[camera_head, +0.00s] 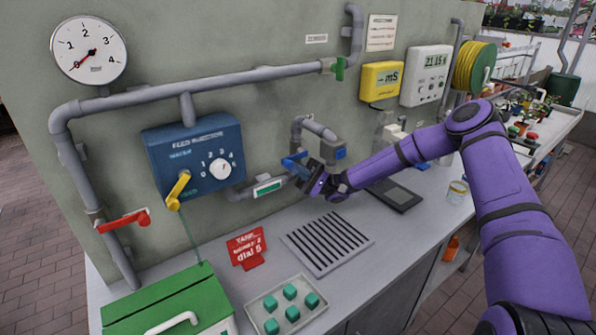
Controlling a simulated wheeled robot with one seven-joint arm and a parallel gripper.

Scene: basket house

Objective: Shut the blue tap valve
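The blue tap valve handle (293,160) sits on the grey pipework low on the wall, near the middle of the view. My gripper (304,172) is at the end of my purple arm, which reaches in from the right. Its fingertips are right at the handle and hide part of it. I cannot tell whether they touch or grip it. A second blue part (340,154) shows on the pipe just to the right.
A slotted drain grate (327,243) lies below on the counter. A tray of green cubes (268,323), a red sign (246,248) and a green box (165,296) stand in front. The blue feed injection panel (195,157), with a yellow lever (178,190), is to the left. A dark tablet-like plate (394,194) lies right.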

